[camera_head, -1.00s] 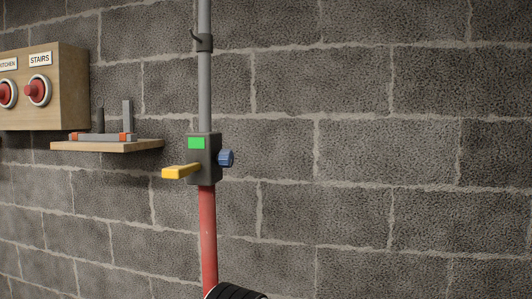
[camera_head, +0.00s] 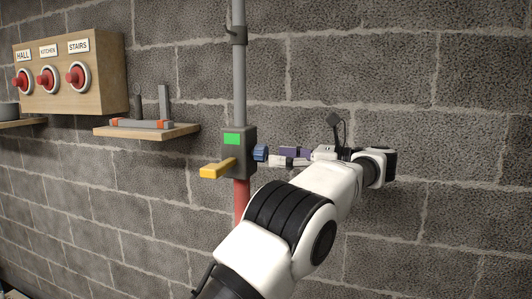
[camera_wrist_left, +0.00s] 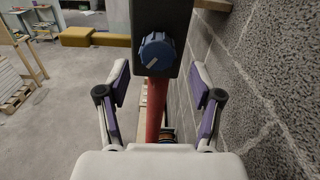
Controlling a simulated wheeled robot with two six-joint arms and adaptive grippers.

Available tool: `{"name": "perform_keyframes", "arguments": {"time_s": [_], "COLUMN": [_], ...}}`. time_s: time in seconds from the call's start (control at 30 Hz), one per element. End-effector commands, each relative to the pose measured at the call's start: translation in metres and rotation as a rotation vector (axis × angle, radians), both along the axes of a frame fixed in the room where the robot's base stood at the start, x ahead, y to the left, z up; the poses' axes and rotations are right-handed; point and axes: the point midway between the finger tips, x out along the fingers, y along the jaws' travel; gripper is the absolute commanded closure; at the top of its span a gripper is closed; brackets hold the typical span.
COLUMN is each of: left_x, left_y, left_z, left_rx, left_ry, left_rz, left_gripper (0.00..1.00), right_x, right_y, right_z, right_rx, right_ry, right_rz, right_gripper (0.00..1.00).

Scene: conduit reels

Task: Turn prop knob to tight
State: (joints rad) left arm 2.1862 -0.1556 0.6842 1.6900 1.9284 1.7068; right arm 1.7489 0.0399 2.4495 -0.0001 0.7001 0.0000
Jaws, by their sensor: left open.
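The blue prop knob (camera_head: 260,153) sticks out of the right side of a dark grey box (camera_head: 235,142) on the vertical prop. The box has a green patch (camera_head: 231,139) on its front. In the left wrist view the ribbed knob (camera_wrist_left: 157,52) faces me, with a pale line on its face pointing to the lower left. My left gripper (camera_head: 280,157) comes from the right, close to the knob. Its purple-padded fingers (camera_wrist_left: 160,84) are spread wide on either side of the view, and nothing is between them. My right gripper is not in view.
A yellow lever (camera_head: 217,169) juts from the box's left side. The grey tube (camera_head: 239,80) runs above, the red tube (camera_head: 241,198) below. A wooden shelf (camera_head: 147,132) and a panel of red buttons (camera_head: 70,75) are left. The block wall (camera_wrist_left: 250,70) is close beside the gripper.

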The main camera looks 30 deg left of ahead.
Motion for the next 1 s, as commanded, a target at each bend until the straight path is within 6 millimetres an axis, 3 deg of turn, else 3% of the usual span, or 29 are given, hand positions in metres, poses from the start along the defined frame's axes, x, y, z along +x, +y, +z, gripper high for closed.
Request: {"name": "perform_keyframes", "arguments": {"time_s": [0.2, 0.5, 0.53, 0.67, 0.7, 1.0], "left_x": [-0.009, -0.010, -0.010, -0.010, -0.010, -0.010], "left_y": [0.036, 0.042, 0.042, 0.042, 0.042, 0.042], "left_z": [0.004, 0.000, 0.000, 0.000, 0.000, 0.001], "left_rx": [0.000, 0.001, 0.000, 0.000, 0.000, -0.001], "left_ry": [0.004, 0.002, 0.003, 0.003, 0.003, 0.013], "left_rz": [0.000, -0.002, -0.002, -0.002, -0.003, -0.003], "left_gripper": [0.34, 0.34, 0.41, 0.88, 0.94, 0.94], "right_x": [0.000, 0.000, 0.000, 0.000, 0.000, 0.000], "right_y": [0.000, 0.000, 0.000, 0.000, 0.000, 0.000], "right_z": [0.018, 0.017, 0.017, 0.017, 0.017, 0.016], "right_rx": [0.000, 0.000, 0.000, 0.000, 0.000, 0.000], "right_ry": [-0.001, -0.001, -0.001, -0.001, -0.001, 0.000], "right_rz": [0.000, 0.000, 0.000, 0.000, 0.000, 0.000], "right_gripper": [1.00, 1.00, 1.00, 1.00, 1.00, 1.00]}}
